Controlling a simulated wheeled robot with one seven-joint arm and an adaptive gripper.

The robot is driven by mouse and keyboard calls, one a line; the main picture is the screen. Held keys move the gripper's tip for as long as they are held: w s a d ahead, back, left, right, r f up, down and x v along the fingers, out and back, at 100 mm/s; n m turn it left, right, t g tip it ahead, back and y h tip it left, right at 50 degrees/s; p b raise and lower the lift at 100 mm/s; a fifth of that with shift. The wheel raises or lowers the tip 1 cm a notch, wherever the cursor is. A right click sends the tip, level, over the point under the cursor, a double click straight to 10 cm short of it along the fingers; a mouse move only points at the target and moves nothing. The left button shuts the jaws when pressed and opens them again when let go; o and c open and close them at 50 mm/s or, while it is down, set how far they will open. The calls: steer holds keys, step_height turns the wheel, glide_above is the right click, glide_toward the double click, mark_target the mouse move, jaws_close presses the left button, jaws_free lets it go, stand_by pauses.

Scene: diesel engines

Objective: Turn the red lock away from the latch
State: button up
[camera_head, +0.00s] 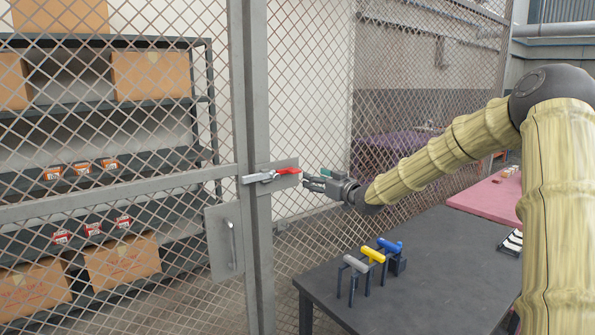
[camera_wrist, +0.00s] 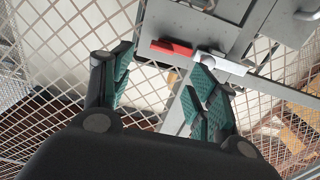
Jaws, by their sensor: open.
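The red lock (camera_head: 287,171) is a small red bar at the right end of the grey latch (camera_head: 258,177) on the mesh gate's post. In the wrist view the red lock (camera_wrist: 172,48) lies across a grey plate, with the pale latch bar (camera_wrist: 222,63) beside it to the right. My gripper (camera_head: 311,180) is just right of the red lock in the head view. In the wrist view my gripper (camera_wrist: 160,75) has its green-padded fingers spread apart, with the red lock beyond and between them. Nothing is held, and I cannot tell whether a finger touches the lock.
The mesh gate (camera_head: 225,240) has a plate with a handle (camera_head: 233,245) below the latch. A dark table (camera_head: 430,270) with grey, yellow and blue T-handles (camera_head: 373,254) stands at the lower right. Shelves with boxes (camera_head: 150,75) stand behind the mesh.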

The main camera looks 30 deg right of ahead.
mark_target(298, 171)
steer(key=shift+w+a+p, duration=0.15)
steer(key=shift+w+p, duration=0.55)
steer(key=shift+w, duration=1.05)
steer(key=shift+w+a+p, duration=0.2)
steer(key=shift+w+p, duration=0.45)
steer(key=shift+w, duration=1.15)
steer(key=shift+w+a+p, duration=0.15)
steer(key=shift+w+p, duration=0.55)
steer(key=shift+w, duration=1.05)
steer(key=c, duration=1)
